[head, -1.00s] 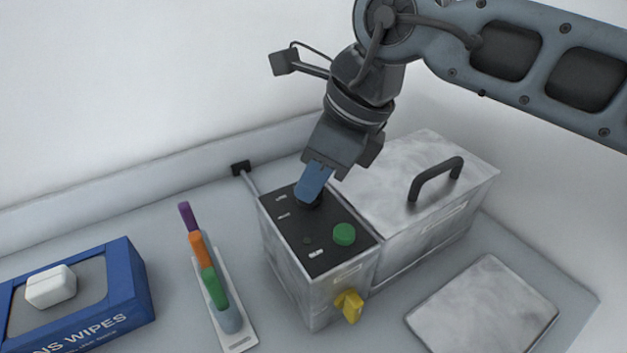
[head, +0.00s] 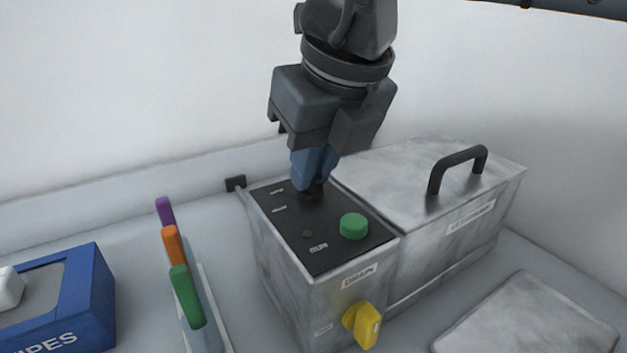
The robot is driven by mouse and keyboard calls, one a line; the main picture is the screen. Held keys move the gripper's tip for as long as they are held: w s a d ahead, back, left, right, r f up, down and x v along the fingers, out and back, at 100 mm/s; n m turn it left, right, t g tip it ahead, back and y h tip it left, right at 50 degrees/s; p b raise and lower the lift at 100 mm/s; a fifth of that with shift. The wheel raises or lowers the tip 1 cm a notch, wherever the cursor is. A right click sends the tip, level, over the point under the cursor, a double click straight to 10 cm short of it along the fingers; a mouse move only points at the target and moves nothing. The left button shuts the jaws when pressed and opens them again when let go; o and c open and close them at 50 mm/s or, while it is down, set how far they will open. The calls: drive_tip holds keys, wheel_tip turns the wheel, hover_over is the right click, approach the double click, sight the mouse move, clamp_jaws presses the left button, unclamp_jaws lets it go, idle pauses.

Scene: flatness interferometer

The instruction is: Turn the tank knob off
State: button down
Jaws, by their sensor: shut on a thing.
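The tank (head: 420,210) is a grey metal box with a lidded section at right and a control box at left. The control box's black top panel (head: 335,258) carries a green round button (head: 354,226) and small labels. The tank knob (head: 313,190) is a dark knob at the back of this panel, mostly hidden by my fingers. My gripper (head: 314,178) points down over it, its blue fingers closed around the knob. A yellow drain valve handle (head: 363,325) sticks out of the front face.
A blue wipes box (head: 85,290) stands at the left. A rack with purple, orange and green handled tools (head: 186,295) stands between it and the tank. A black lid handle (head: 458,168) rises at right. A flat grey plate (head: 530,315) lies at front right.

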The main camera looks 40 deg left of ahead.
idle(0.4)
drive_tip(key=c, duration=1.1)
unclamp_jaws()
drive_tip(key=shift+c, duration=0.2)
drive_tip(key=v, duration=0.7)
drive_tip(key=shift+r, duration=0.35)
drive_tip(key=shift+s+d, duration=0.15)
